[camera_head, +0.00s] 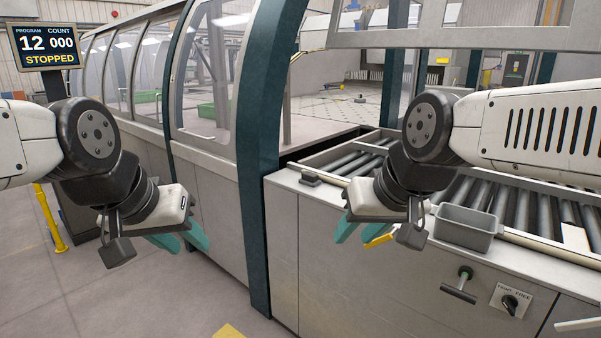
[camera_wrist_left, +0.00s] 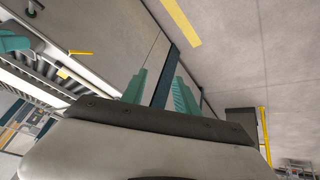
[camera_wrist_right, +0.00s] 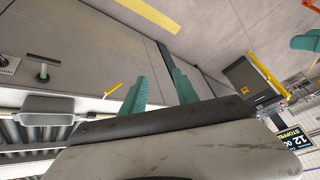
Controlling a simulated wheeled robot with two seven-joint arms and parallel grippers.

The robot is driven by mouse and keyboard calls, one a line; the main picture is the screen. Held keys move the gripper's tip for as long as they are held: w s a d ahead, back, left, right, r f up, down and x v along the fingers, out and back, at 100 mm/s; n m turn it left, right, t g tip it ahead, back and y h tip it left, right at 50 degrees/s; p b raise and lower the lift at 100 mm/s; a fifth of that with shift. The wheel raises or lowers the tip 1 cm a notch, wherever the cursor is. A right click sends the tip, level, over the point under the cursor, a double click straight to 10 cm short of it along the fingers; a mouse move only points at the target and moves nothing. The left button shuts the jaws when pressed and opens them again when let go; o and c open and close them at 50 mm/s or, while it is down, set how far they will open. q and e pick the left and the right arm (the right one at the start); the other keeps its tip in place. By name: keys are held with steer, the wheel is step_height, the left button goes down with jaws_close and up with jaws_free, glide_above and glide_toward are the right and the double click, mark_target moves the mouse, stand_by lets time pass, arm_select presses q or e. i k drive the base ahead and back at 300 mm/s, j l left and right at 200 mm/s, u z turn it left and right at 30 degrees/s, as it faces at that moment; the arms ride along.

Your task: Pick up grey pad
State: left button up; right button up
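A small dark grey block (camera_head: 311,179), which may be the grey pad, lies on the left corner of the machine's front ledge, beside the roller bed. I cannot make out its details. My left gripper (camera_head: 182,240) is open and empty, low in front of the machine and well left of the block. Its two teal fingers stand apart in the left wrist view (camera_wrist_left: 160,92). My right gripper (camera_head: 358,233) is open and empty, below and right of the block, in front of the cabinet. Its fingers stand apart in the right wrist view (camera_wrist_right: 160,92).
A grey bin (camera_head: 466,228) hangs at the front edge of the roller bed (camera_head: 520,208). A yellow lever (camera_head: 380,240) shows beside my right gripper. A T-handle (camera_head: 460,288) and a rotary switch (camera_head: 510,303) stick out from the cabinet front. A teal post (camera_head: 258,180) stands between my grippers.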

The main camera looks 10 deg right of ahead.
mark_target(309, 178)
steer(key=i+j+z, duration=0.15)
steer(key=i, duration=0.4)
steer(key=i+j+z, duration=0.2)
steer(key=i, duration=0.35)
steer(key=i+l, duration=0.2)
steer(key=i, duration=0.35)
steer(key=z, duration=0.05)
